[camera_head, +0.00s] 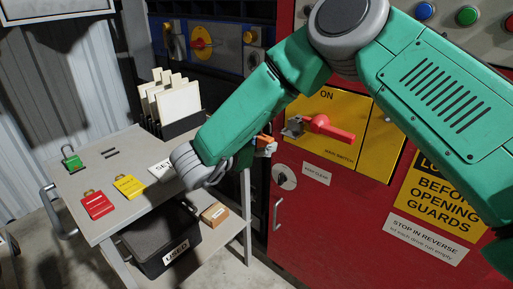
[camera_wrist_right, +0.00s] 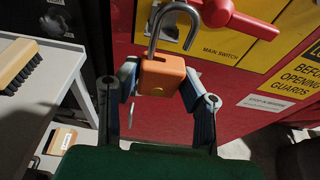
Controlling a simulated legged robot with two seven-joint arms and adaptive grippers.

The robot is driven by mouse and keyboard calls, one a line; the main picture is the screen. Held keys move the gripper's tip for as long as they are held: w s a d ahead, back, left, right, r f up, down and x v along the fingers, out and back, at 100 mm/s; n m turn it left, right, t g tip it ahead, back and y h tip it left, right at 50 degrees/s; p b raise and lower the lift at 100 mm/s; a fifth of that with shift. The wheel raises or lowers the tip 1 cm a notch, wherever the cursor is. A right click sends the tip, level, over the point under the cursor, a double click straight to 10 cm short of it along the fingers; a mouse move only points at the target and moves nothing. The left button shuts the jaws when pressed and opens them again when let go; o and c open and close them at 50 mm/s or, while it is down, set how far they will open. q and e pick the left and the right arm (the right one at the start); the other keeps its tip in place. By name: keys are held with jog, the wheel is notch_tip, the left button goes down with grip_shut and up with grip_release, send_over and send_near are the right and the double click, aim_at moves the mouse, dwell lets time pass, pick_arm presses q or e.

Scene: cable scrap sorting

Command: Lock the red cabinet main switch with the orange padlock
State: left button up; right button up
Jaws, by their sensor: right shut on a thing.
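The orange padlock (camera_head: 264,141) is held between the fingers of my right gripper (camera_head: 268,149), just left of the main switch. In the right wrist view the padlock body (camera_wrist_right: 163,76) sits upright between the fingertips (camera_wrist_right: 163,88). Its grey shackle points up, and its right leg appears free of the body. The red main switch handle (camera_head: 328,128) lies roughly sideways on a yellow plate (camera_head: 350,105) marked ON. A grey metal part (camera_head: 293,127) is at its left end. In the wrist view the red handle (camera_wrist_right: 235,17) is behind and right of the shackle; contact cannot be told. My left gripper is not in view.
The red cabinet (camera_head: 320,215) has a key switch (camera_head: 284,177) and a door handle (camera_head: 276,213). A grey cart (camera_head: 130,215) at left carries red (camera_head: 97,205) and yellow (camera_head: 130,187) tags, a green padlock (camera_head: 73,160) and a card rack (camera_head: 182,127). A black bin (camera_head: 155,245) is below.

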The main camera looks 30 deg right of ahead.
jog(key=shift+w+d+r, duration=0.1)
jog(key=shift+w+d, duration=0.1)
jog(key=shift+d, duration=0.25)
jog(key=p, duration=0.2)
send_near(294, 125)
jog(key=shift+f+x, duration=0.15)
jog(key=shift+x, duration=1.15)
jog(key=shift+f+x, duration=0.15)
jog(key=shift+x, duration=1.2)
jog(key=shift+w+d, duration=0.2)
jog(key=shift+d, duration=0.25)
jog(key=shift+w+d, duration=0.25)
jog(key=shift+d, duration=0.25)
jog(key=o, duration=1.1)
jog(key=shift+a, duration=0.1)
